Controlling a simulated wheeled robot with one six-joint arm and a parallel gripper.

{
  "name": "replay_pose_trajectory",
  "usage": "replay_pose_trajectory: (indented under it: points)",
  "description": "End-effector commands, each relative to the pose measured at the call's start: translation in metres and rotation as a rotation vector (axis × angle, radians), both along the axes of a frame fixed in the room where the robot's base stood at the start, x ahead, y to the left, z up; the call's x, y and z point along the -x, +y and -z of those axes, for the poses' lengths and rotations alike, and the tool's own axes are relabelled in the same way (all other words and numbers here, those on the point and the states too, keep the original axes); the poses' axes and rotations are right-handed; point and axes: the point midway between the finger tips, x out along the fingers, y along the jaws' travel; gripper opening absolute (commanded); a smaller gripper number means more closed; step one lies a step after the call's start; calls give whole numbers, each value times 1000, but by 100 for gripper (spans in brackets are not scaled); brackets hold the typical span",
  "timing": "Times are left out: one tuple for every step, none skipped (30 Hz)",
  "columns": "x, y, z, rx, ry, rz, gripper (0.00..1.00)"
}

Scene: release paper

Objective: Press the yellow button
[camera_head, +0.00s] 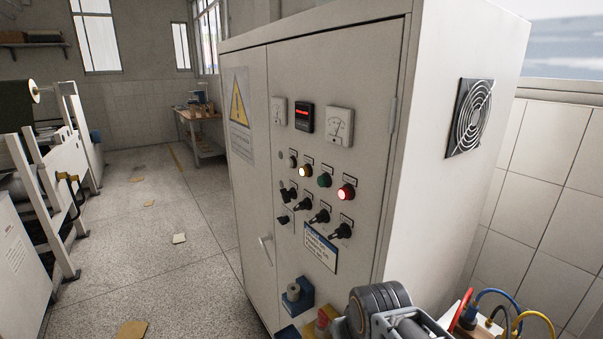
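The yellow button (305,171) is on the front panel of a pale grey control cabinet (255,210). It is a small round button that looks lit, in the upper row of the panel. A dark or unlit button (293,161) is to its left, a green button (324,180) to its right, and a glowing red button (346,192) further right. Nothing covers the yellow button. My gripper cannot be made out in this view. A black ridged part with a grey bracket, apparently of my arm, shows at the bottom, below and right of the buttons.
Black rotary switches (320,216) sit below the buttons, with meters (339,126) above. Coloured cables (515,310) are at lower right. White-framed machinery (50,180) stands left. The floor between is open, with paper scraps (179,238).

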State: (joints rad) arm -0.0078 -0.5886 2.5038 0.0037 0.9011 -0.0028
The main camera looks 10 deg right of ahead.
Motion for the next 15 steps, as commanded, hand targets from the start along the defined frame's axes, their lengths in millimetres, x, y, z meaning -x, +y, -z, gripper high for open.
replay_pose_trajectory:
  points:
    - [0, 0, 0, 0, 0, 0, 36]
    - [0, 0, 0, 0, 0, 0, 33]
    - [0, 0, 0, 0, 0, 0, 29]
    - [0, 0, 0, 0, 0, 0, 27]
    - [0, 0, 0, 0, 0, 0, 24]
    - [0, 0, 0, 0, 0, 0, 20]
    - [0, 0, 0, 0, 0, 0, 17]
    - [0, 0, 0, 0, 0, 0, 14]
    - [0, 0, 0, 0, 0, 0, 10]
    - [0, 0, 0, 0, 0, 0, 7]
    - [0, 0, 0, 0, 0, 0, 4]
    - [0, 0, 0, 0, 0, 0, 1]
    - [0, 0, 0, 0, 0, 0, 0]
    - [0, 0, 0, 0, 0, 0, 0]
    - [0, 0, 0, 0, 0, 0, 0]
